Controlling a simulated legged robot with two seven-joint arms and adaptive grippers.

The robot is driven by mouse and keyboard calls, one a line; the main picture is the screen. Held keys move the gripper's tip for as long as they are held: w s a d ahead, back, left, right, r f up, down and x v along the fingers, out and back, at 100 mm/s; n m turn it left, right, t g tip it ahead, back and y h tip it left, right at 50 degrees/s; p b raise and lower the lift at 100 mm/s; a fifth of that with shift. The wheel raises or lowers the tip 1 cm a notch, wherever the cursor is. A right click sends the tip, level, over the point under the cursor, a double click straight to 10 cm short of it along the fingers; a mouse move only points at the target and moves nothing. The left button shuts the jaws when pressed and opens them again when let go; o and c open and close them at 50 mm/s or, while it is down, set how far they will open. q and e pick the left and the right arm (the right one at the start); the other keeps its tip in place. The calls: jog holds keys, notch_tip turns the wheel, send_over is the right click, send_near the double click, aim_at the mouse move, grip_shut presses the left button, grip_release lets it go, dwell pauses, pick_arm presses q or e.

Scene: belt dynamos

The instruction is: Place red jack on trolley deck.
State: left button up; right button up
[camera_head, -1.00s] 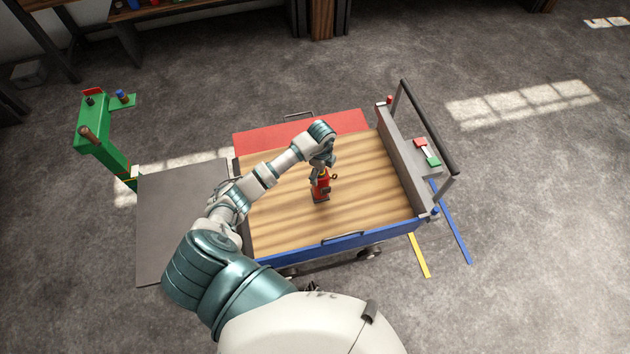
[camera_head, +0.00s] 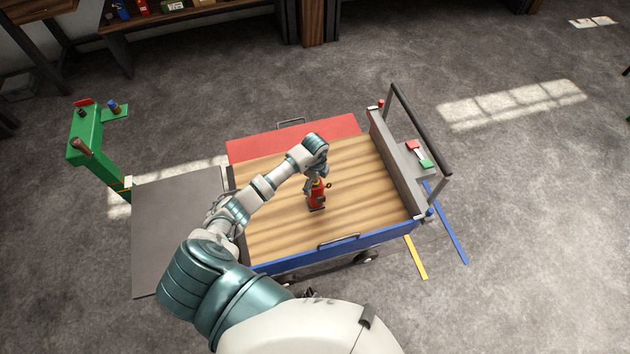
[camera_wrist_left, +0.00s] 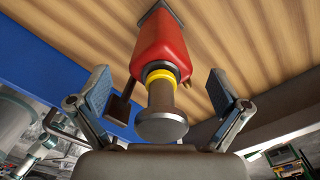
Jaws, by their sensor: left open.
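The red jack (camera_head: 316,194) stands upright on the wooden trolley deck (camera_head: 365,178), near its middle. In the left wrist view the jack (camera_wrist_left: 160,50) shows a yellow ring and a dark round head. Its base meets the deck planks (camera_wrist_left: 240,40). My left gripper (camera_head: 314,178) is at the top of the jack. In the left wrist view the two fingers of my left gripper (camera_wrist_left: 160,95) are spread wide, with the jack's neck between them and a gap on each side. My right gripper is not in view.
A blue side panel (camera_head: 370,240) edges the near side of the deck and a red panel (camera_head: 290,138) the far side. A grey end wall with a handle (camera_head: 420,130) stands at right. A dark plate (camera_head: 170,230) and green post (camera_head: 88,140) are at left.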

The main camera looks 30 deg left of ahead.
pick_arm(q)
notch_tip(320, 180, up, 12)
dwell(0.5)
dwell(0.4)
